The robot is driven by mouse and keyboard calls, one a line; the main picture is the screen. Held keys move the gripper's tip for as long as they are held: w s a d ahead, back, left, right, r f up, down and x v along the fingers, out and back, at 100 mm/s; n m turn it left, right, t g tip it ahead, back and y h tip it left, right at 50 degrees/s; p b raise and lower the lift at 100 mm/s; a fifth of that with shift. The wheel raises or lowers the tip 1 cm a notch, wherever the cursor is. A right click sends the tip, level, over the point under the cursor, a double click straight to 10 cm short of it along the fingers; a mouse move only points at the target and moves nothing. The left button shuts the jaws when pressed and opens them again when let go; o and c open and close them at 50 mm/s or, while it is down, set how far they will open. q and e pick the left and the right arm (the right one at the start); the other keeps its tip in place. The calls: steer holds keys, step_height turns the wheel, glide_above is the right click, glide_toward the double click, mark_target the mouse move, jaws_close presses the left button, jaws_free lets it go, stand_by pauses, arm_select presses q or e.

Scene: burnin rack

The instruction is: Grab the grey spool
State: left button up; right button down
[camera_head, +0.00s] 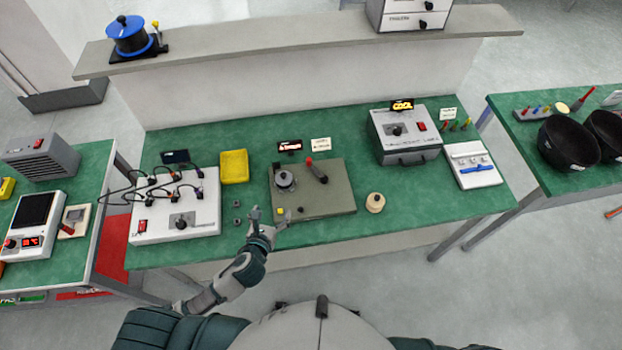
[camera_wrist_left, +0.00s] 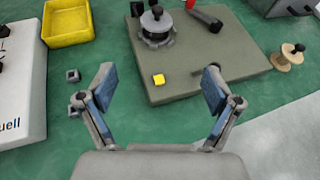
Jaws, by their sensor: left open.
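A grey spool-like part (camera_head: 285,181) with a dark knob on top sits on the left part of a grey-olive device (camera_head: 325,201) on the green bench. It also shows at the top of the left wrist view (camera_wrist_left: 156,27). My left gripper (camera_head: 267,216) is open and empty at the device's front left edge, in front of the grey part and apart from it. My right gripper is not in view.
A beige spool (camera_head: 375,203) stands on the bench right of the device. Small grey blocks (camera_head: 237,204) and a yellow tray (camera_head: 234,167) lie left of it. A white cabled box (camera_head: 176,207) stands further left. A black lever with a red part (camera_head: 316,171) rises beside the grey part.

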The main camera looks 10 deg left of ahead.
mark_target(283, 184)
arm_select(q)
steer(key=shift+m, duration=0.3)
steer(key=x, duration=0.8)
steer(key=a+b+x, duration=0.1)
steer(key=x, duration=0.3)
steer(key=shift+a, duration=0.1)
steer(key=shift+w+d, duration=0.25)
steer(key=x, duration=0.4)
steer(key=shift+w+d+f, duration=0.15)
steer(key=shift+w+d, duration=0.05)
steer(key=shift+d, duration=0.15)
steer(key=shift+w+a+f, duration=0.15)
steer(key=shift+w, duration=0.1)
steer(key=shift+a, duration=0.45)
steer(key=c, duration=1)
steer(key=shift+d, duration=0.25)
steer(key=shift+c, duration=1.1)
steer(key=shift+d, duration=0.25)
steer(key=shift+c, duration=0.6)
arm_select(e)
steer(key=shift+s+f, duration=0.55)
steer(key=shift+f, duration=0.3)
